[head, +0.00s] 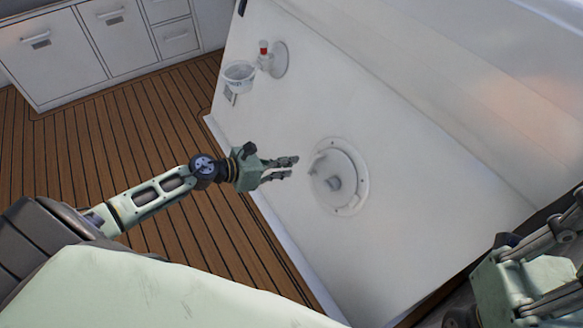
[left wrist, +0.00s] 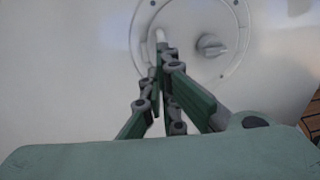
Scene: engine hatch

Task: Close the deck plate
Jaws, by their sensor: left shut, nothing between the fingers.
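The round white deck plate (head: 334,182) lies in its ring on the white surface, with a grey knob near its middle. It also shows at the top of the left wrist view (left wrist: 195,35), where it looks seated in its ring; whether it is fastened I cannot tell. My left gripper (head: 296,167) is shut and empty, with its fingertips just left of the plate. In the left wrist view its fingertips (left wrist: 166,50) overlap the plate's near part; contact cannot be told. My right gripper (head: 530,285) is partly in view at the lower right, its fingertips not clearly visible.
A white cup-like container (head: 239,74) and a round fitting (head: 280,60) with a red-topped bottle (head: 264,54) are at the upper part of the white surface (head: 300,250). White cabinets (head: 80,50) stand at the back left over a wooden floor (head: 130,140).

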